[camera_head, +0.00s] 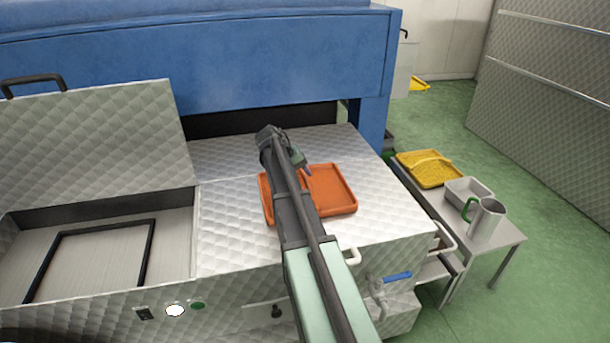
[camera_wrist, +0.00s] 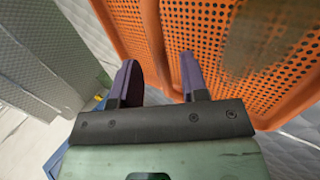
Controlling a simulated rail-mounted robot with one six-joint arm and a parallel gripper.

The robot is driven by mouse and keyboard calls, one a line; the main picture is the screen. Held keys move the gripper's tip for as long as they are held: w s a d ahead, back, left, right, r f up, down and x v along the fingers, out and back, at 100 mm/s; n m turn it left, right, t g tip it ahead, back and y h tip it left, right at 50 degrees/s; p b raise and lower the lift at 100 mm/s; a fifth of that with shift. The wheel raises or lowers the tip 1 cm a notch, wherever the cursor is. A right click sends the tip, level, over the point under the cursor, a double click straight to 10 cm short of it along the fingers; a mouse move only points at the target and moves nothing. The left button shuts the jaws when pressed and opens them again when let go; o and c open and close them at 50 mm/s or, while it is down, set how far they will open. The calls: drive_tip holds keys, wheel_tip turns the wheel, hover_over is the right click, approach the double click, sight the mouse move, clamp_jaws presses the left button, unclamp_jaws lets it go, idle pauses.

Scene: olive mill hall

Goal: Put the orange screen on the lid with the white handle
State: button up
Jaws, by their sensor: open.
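The orange screen (camera_head: 335,188), a shallow perforated tray, lies on the closed quilted-metal lid (camera_head: 232,225) at the right of the machine. The white handle (camera_head: 352,257) sits at that lid's front edge. My arm hides the middle of the screen in the head view. My gripper (camera_head: 307,171) is above the screen, partly hidden by my arm. In the wrist view my gripper (camera_wrist: 160,80) is open and empty, and the screen (camera_wrist: 215,40) fills the upper right. The screen's rim passes behind and between the fingers; I cannot tell whether they touch it.
A second lid (camera_head: 90,140) with a black handle (camera_head: 33,82) stands open at left, over an open bay. A blue machine body (camera_head: 220,70) stands behind. A side table at right holds a yellow screen (camera_head: 430,168), a metal tray (camera_head: 468,191) and a jug (camera_head: 487,217).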

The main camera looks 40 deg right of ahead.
drive_tip(key=p+v, duration=0.6)
drive_tip(key=v, duration=0.3)
drive_tip(key=s+a+n+t+y, duration=0.1)
drive_tip(key=s+a+y, duration=0.1)
drive_tip(key=s+a, duration=0.5)
drive_tip(key=s+a+f+n+t+y, duration=0.1)
drive_tip(key=s+a, duration=0.6)
drive_tip(key=a, duration=0.8)
drive_tip(key=s+a+f+n+y, duration=0.1)
drive_tip(key=s+a+n+y, duration=0.2)
drive_tip(key=s+a, duration=0.4)
drive_tip(key=a, duration=0.4)
drive_tip(key=shift+a+f+t, duration=0.15)
drive_tip(key=shift+f+t, duration=0.1)
drive_tip(key=shift+t, duration=0.15)
